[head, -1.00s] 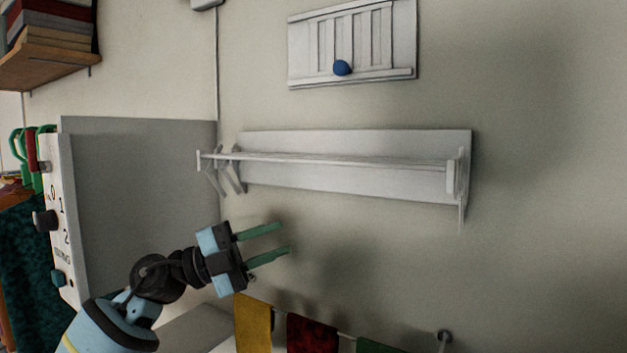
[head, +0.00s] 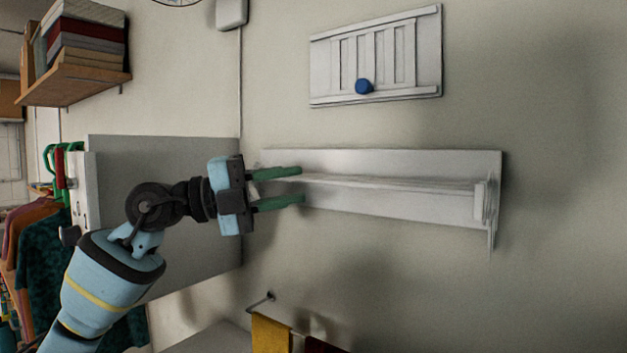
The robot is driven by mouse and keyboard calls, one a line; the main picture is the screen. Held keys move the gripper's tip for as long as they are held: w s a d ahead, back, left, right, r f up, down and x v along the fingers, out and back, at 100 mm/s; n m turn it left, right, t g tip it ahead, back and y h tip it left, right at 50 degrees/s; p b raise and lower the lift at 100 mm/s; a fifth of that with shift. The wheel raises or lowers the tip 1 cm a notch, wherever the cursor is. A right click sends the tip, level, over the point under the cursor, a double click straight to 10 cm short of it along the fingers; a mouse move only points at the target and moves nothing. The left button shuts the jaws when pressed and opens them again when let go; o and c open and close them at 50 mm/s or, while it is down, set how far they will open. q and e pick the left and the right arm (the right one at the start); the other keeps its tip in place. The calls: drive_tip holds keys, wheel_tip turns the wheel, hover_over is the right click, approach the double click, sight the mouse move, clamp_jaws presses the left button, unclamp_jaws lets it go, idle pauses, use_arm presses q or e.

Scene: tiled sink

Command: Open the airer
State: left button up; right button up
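The airer (head: 400,165) is a white wall-mounted unit with a long flat back plate and a bar along its front. Its right end bracket (head: 488,203) shows clearly. Its left end is hidden behind my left gripper (head: 302,185). The gripper's two green fingers are apart, one above and one below the level of the bar's left end. I cannot tell whether they touch the bar. My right gripper is not in view.
A white slatted panel with a blue knob (head: 363,86) hangs above the airer. A grey panel (head: 165,200) stands to the left, behind my arm. Below, a rail holds a yellow cloth (head: 270,335). A bookshelf (head: 75,82) is at upper left.

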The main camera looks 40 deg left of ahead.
sight(312, 182)
use_arm(q)
drive_tip(key=shift+x, duration=1.05)
drive_tip(key=shift+b+x, duration=0.75)
drive_tip(key=shift+x, duration=0.5)
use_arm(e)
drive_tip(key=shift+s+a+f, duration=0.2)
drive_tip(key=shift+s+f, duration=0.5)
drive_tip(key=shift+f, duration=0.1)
use_arm(q)
drive_tip(key=shift+c, duration=0.2)
clamp_jaws()
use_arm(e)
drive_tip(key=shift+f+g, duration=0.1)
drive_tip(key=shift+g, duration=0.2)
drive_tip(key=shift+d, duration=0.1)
